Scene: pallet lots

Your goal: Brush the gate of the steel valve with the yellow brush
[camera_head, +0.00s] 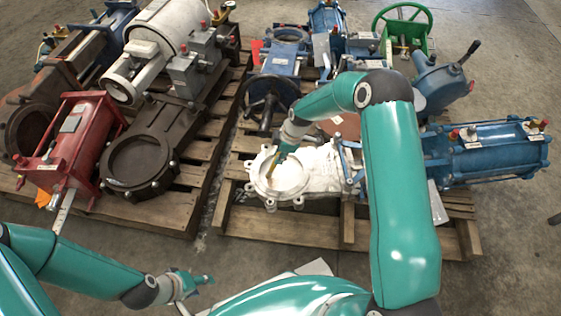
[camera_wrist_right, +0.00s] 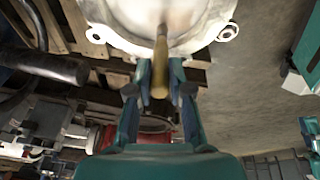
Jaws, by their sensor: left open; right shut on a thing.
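The steel valve (camera_head: 318,172) is pale and whitish and lies on the right pallet, its round gate (camera_head: 286,179) facing up. In the right wrist view its round face (camera_wrist_right: 190,18) fills the top of the picture. My right gripper (camera_wrist_right: 160,88) is shut on the yellow brush (camera_wrist_right: 160,72), whose far end reaches to the gate; whether it touches I cannot tell. In the head view the brush (camera_head: 275,164) shows as a small yellowish piece over the valve's round opening. My left gripper (camera_head: 200,282) is open and empty, low at the front, away from the pallets.
The right pallet (camera_head: 290,229) also carries blue valves, a blue cylinder (camera_head: 487,150) right of the steel valve, and a green handwheel valve (camera_head: 404,28) behind. The left pallet (camera_head: 186,209) holds a red actuator (camera_head: 75,145) and a dark valve (camera_head: 140,160). Concrete floor is free at right.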

